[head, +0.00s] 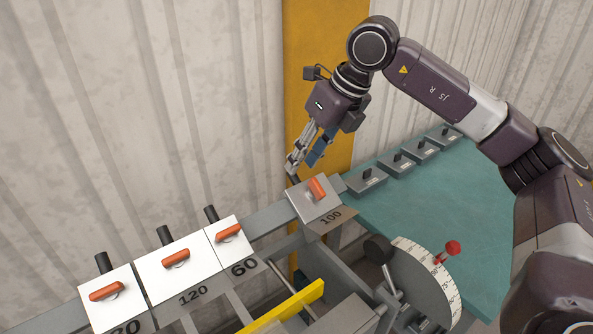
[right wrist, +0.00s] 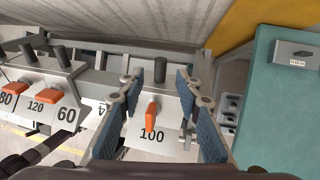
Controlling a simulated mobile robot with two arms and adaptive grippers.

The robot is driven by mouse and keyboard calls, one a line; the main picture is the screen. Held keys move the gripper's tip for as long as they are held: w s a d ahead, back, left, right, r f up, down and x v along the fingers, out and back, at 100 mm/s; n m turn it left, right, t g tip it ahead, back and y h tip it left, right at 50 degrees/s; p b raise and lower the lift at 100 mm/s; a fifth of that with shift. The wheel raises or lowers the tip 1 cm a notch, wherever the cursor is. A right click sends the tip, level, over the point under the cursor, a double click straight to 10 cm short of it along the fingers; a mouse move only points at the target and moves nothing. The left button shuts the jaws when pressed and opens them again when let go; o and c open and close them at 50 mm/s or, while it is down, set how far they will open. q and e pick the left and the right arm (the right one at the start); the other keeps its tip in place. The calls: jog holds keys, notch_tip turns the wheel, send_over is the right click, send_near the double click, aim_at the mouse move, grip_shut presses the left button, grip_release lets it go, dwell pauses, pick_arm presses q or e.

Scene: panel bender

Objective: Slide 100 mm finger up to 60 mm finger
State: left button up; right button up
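The 100 mm finger (head: 308,200) is a pale block on the rail with an orange handle, a black peg and the label 100. It also shows in the right wrist view (right wrist: 170,130). The 60 mm finger (head: 229,249) sits to its left on the rail, with a clear gap between them; it also shows in the right wrist view (right wrist: 66,96). My right gripper (head: 303,162) is at the back of the 100 mm finger, near its peg. In the right wrist view its fingers are spread either side of that finger's peg and handle. My left gripper is not in view.
The 120 mm finger (head: 181,272) and another finger (head: 106,300) stand left of the 60 mm finger on the rail (head: 268,220). A teal table (head: 420,205) with several grey blocks lies right. A round dial (head: 425,280) with a red knob is in front.

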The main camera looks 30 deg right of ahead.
aim_at(296, 175)
jog(key=shift+p+x, duration=0.55)
jog(key=shift+x, duration=1.75)
jog(key=shift+c, duration=0.5)
grip_shut()
